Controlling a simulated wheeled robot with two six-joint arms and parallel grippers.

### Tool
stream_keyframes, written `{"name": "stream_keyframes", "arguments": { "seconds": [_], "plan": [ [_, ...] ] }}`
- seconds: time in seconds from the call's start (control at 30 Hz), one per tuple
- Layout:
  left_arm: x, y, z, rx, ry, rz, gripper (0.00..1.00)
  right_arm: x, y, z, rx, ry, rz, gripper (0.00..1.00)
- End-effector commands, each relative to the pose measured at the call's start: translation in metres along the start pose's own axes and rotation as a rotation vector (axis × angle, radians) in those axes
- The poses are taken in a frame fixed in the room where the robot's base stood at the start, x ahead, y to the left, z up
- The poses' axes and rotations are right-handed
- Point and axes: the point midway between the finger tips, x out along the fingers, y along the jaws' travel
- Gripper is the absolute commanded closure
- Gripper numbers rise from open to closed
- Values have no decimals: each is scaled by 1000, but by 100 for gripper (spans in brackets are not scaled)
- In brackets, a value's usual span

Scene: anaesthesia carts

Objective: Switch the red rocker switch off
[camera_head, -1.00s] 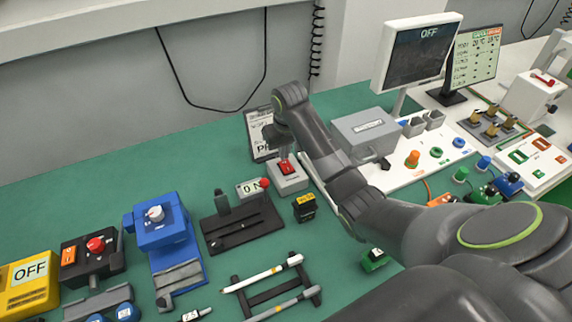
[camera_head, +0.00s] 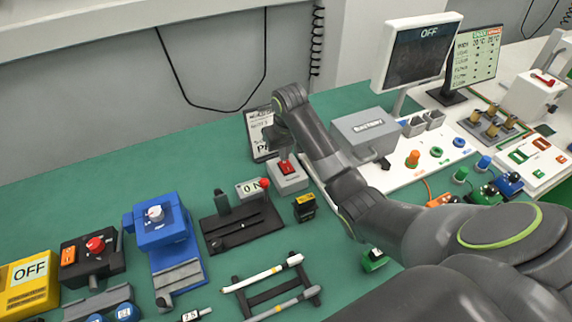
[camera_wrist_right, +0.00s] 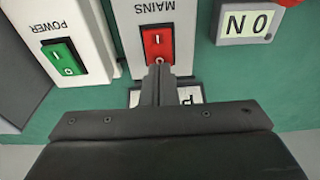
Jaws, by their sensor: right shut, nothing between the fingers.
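The red rocker switch (camera_head: 287,168) sits on a small light-grey box (camera_head: 290,181) in the middle of the green mat. In the right wrist view the red rocker (camera_wrist_right: 157,42) is under an upside-down "MAINS" label, with its I and O marks visible. My right gripper (camera_head: 283,153) is shut and empty. Its fingertips (camera_wrist_right: 158,70) are at the O end of the rocker; I cannot tell whether they touch it. My left gripper is not in view.
A green rocker switch (camera_wrist_right: 64,57) labelled "POWER" is beside the red one in the wrist view. A black slider unit (camera_head: 240,228) and a small "ON" display (camera_head: 248,188) stand left of the switch box. A grey battery box (camera_head: 365,133) stands to the right.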

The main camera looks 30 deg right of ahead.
Motion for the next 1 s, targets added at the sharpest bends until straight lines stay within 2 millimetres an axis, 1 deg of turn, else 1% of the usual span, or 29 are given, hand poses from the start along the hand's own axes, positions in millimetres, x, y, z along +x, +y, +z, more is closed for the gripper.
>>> {"name": "stream_keyframes", "arguments": {
  "seconds": [0.8,1.0],
  "plan": [
    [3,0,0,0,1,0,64,13,0,2,0,-1,-1,100],
    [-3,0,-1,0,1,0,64,8,0,2,0,-2,-1,100]
  ]
}}
